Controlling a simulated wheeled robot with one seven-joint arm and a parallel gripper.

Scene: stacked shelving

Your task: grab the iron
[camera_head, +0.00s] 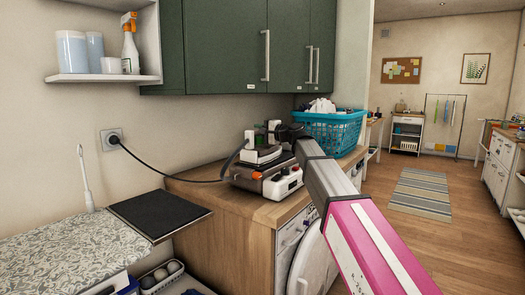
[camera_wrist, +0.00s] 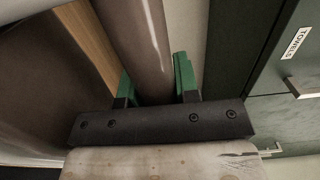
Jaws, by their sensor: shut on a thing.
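The iron (camera_head: 262,155) sits on its steam base (camera_head: 270,180) on the wooden-topped cabinet in the head view; the base has a white front with knobs and a bit of orange. My gripper (camera_head: 261,134) is at the iron's top, with my pink and grey arm reaching in from the lower right. In the wrist view, my gripper's green-tipped fingers (camera_wrist: 154,82) stand on either side of a brown-grey rounded bar (camera_wrist: 143,35), which looks like the iron's handle. They are shut on it. The iron's far side is partly hidden.
A black cord runs from the wall socket (camera_head: 112,138) to the iron's base. A turquoise laundry basket (camera_head: 330,133) stands just behind on the right. Green cupboards (camera_head: 225,45) hang above. A patterned ironing board (camera_head: 70,250) lies at left; open floor is at right.

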